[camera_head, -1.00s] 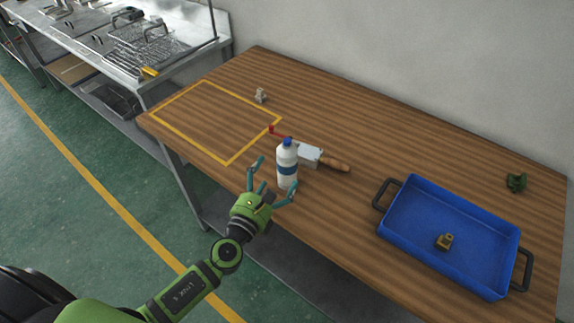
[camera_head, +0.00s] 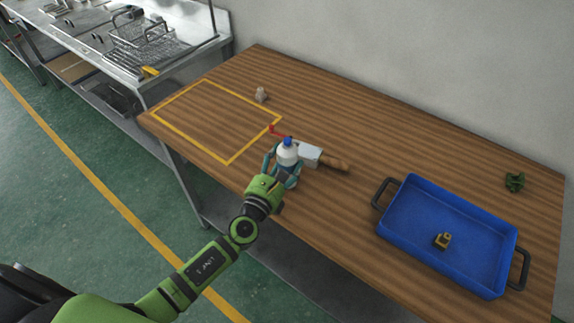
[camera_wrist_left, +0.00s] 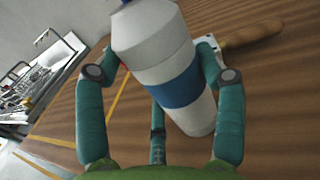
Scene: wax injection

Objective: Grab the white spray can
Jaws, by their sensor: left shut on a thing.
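In the left wrist view the can (camera_wrist_left: 160,50) fills the middle, between the fingers of the gripper (camera_wrist_left: 160,90). The fingers hide part of the can in the head view. My right gripper is not in view.
A metal tool with a wooden handle (camera_head: 335,163) lies just behind the can. A blue tray (camera_head: 410,235) with a small brass part (camera_head: 443,241) is at right. A green part (camera_head: 515,182) and a pale part (camera_head: 261,94) lie farther back. A yellow outline (camera_head: 228,162) marks the left tabletop.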

